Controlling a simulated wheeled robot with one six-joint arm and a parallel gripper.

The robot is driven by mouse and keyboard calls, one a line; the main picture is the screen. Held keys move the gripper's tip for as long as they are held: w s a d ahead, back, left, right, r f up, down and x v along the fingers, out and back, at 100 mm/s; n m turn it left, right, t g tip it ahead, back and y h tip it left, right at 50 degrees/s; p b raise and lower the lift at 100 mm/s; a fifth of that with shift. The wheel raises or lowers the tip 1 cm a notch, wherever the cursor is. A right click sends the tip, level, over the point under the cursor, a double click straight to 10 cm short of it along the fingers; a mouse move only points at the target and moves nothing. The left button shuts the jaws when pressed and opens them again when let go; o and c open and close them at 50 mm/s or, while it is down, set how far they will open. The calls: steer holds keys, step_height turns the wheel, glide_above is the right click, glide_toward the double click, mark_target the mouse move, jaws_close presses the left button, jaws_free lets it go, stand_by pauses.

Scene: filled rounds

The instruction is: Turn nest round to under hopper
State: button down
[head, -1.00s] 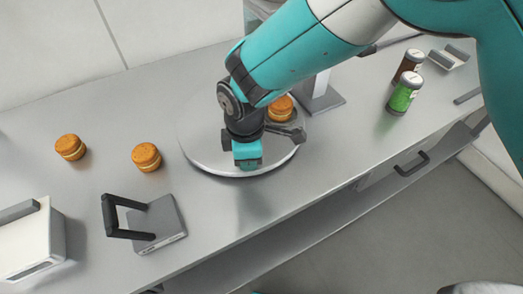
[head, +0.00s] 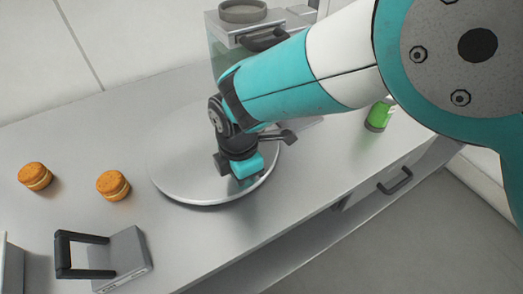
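A round grey turntable (head: 180,180) lies on the steel counter in the head view. My gripper (head: 240,168) points down over its right half, low and close to the surface. I cannot tell whether the fingers touch the turntable or are open or shut. The far right of the turntable is hidden behind my arm, and no nest can be made out. A box-like machine with a grey ring on top (head: 243,12), perhaps the hopper, stands behind the arm. Its lower part is hidden.
Two orange-brown filled rounds lie left of the turntable, one nearer (head: 113,185) and one farther (head: 35,176). A grey block with a black handle (head: 125,260) stands at front left. A green can (head: 378,116) stands at right, partly covered by my arm.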

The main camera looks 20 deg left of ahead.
steer(key=shift+w+d, duration=0.1)
steer(key=shift+w, duration=0.05)
stand_by(0.4)
steer(key=c, duration=1)
jaws_free()
step_height(320, 180, up, 18)
steer(key=b, duration=0.2)
steer(key=shift+f+b, duration=0.25)
steer(key=shift+b, duration=0.15)
steer(key=shift+d, duration=0.1)
